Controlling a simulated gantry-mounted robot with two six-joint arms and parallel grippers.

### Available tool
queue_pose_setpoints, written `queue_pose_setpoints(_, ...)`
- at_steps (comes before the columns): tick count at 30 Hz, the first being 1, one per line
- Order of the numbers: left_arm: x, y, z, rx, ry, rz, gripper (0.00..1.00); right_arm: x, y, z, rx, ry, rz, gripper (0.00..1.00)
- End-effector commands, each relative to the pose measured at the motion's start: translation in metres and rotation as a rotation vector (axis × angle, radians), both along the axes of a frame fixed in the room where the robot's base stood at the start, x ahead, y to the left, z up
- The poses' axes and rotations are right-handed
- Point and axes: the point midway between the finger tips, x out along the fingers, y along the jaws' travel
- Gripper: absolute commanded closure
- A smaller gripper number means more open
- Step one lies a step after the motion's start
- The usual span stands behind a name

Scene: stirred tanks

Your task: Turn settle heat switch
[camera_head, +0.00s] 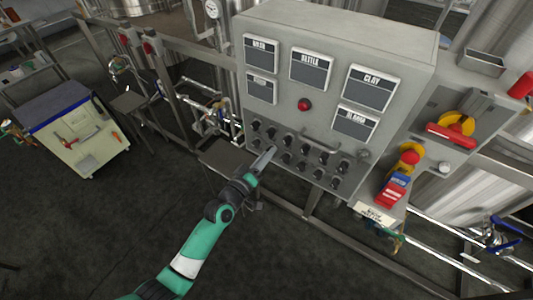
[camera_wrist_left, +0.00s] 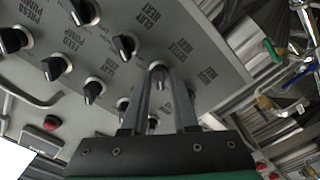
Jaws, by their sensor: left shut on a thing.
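The grey control panel (camera_head: 325,118) carries rows of black knob switches. My left gripper (camera_head: 269,155) reaches the left part of the knob rows. In the left wrist view my left gripper (camera_wrist_left: 160,76) is shut on a black knob with a pale collar, the settle heat switch (camera_wrist_left: 157,70). The printed label beside it is small and tilted, and seems to end in "HEAT". The fingers hide the knob's sides, so its exact pointer angle is hard to tell. My right gripper does not show.
Neighbouring knobs (camera_wrist_left: 125,46) stand close to the held one. A red button (camera_head: 305,104) and dark label screens (camera_head: 311,69) sit above the knobs. Red and yellow valve handles (camera_head: 452,131) are at the right. A cart (camera_head: 75,125) stands at the left, with open floor between.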

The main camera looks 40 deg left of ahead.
Motion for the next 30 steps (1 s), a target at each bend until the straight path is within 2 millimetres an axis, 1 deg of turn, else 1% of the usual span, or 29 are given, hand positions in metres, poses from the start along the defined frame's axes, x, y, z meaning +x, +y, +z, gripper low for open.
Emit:
queue_pose_setpoints(6, 0.0000, 0.0000, 0.0005, -0.132, -0.026, 0.000, 1.00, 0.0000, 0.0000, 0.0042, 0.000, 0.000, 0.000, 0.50)
queue_pose_setpoints(12, 0.0000, -0.0001, 0.0001, -0.202, -0.040, 0.000, 1.00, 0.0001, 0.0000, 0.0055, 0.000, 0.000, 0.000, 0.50)
queue_pose_setpoints(29, 0.0000, -0.0001, -0.0004, -0.229, -0.045, 0.000, 1.00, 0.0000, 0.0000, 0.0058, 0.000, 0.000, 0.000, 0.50)
queue_pose_setpoints(30, 0.0000, -0.0001, -0.0004, -0.229, -0.044, -0.001, 0.66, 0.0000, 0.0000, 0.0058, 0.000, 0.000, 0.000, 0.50)
